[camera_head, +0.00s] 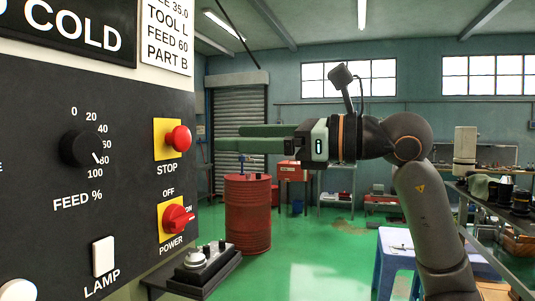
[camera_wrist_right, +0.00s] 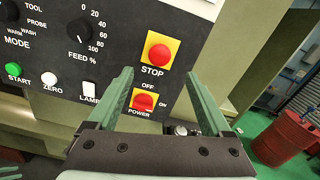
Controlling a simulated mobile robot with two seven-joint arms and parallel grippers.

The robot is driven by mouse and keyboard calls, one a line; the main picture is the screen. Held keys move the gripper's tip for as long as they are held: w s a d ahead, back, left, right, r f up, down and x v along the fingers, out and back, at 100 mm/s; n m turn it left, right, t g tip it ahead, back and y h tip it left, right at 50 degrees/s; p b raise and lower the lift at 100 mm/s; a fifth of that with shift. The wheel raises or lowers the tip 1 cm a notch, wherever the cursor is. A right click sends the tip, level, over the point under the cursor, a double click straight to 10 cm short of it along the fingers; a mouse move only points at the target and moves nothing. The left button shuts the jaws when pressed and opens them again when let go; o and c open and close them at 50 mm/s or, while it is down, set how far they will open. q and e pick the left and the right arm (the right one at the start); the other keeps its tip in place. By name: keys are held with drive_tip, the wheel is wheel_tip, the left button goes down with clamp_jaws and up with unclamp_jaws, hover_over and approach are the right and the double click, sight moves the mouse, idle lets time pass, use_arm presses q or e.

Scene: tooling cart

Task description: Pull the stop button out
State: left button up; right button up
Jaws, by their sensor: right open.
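The stop button (camera_head: 179,139) is a red mushroom head on a yellow square plate, on the dark panel at the left of the head view. It also shows in the right wrist view (camera_wrist_right: 159,53), beyond the fingertips and roughly between their lines. I cannot tell whether it is pressed in or out. My right gripper (camera_head: 228,138) has green fingers that point left at the button, at about its height. In the right wrist view the fingers (camera_wrist_right: 159,75) are spread wide with nothing between them. A gap separates them from the button.
Below the stop button is the red power switch (camera_head: 178,218) on a yellow plate. The feed knob (camera_head: 82,148) and white lamp switch (camera_head: 104,256) are to its left. A small shelf (camera_head: 208,272) juts out below the panel. A red drum (camera_head: 248,215) stands behind.

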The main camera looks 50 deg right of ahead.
use_arm(q)
drive_tip(key=shift+w+d+f+b, duration=0.25)
drive_tip(key=shift+d+f+b, duration=0.15)
drive_tip(key=shift+d+b, duration=0.05)
use_arm(e)
drive_tip(key=shift+v, duration=1.9)
